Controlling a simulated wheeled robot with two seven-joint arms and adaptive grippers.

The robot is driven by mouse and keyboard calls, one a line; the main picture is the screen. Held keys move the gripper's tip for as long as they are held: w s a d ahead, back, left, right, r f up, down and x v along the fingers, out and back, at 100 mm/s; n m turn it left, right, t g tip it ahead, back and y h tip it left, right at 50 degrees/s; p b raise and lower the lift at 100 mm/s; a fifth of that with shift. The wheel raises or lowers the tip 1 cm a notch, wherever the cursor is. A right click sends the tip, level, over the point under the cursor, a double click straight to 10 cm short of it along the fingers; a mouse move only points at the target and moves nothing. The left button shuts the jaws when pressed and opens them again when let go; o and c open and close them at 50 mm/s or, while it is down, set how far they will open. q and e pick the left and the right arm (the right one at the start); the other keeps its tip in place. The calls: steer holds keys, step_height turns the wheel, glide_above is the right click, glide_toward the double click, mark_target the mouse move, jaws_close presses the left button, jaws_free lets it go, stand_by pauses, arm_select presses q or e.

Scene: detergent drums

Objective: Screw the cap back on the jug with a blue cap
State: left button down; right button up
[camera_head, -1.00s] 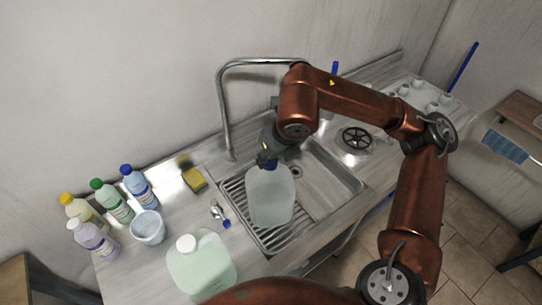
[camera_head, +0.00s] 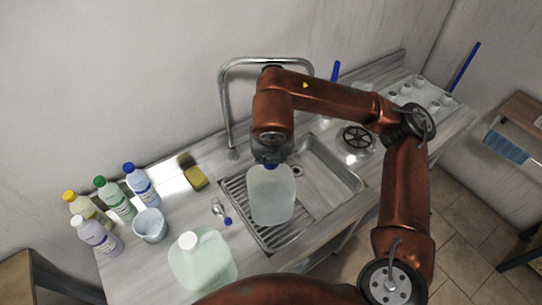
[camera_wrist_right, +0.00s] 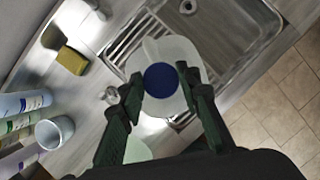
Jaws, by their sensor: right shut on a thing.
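The jug (camera_head: 271,197) is translucent and pale. It stands upright on the ribbed drainboard at the left of the sink. In the right wrist view its body (camera_wrist_right: 178,52) shows behind the round dark blue cap (camera_wrist_right: 161,80). My right gripper (camera_wrist_right: 160,84) is above the jug, with its dark green fingers on either side of the cap, shut on it. The cap is over the jug's mouth. The neck is hidden beneath it, so I cannot tell how far it is threaded. My left gripper is not in view.
A larger jug with a white cap (camera_head: 203,262) stands at the front. Several bottles (camera_head: 115,200), a white cup (camera_head: 149,225), and a yellow sponge (camera_head: 195,177) are to the left. The curved faucet (camera_head: 225,110) rises behind my right gripper. The sink basin (camera_head: 325,185) is empty.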

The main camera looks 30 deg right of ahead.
steer(key=shift+s+f, duration=0.1)
steer(key=shift+f, duration=0.05)
steer(key=shift+a+m, duration=0.1)
steer(key=shift+m, duration=0.4)
steer(key=shift+m+g+h+p, duration=0.3)
steer(key=shift+m+p, duration=0.1)
steer(key=shift+m, duration=0.1)
steer(key=shift+m+g+h+p, duration=0.4)
steer(key=shift+m+p, duration=0.75)
steer(key=shift+m, duration=0.15)
steer(key=o, duration=1.3)
steer(key=shift+o, duration=0.6)
steer(key=shift+o, duration=1.4)
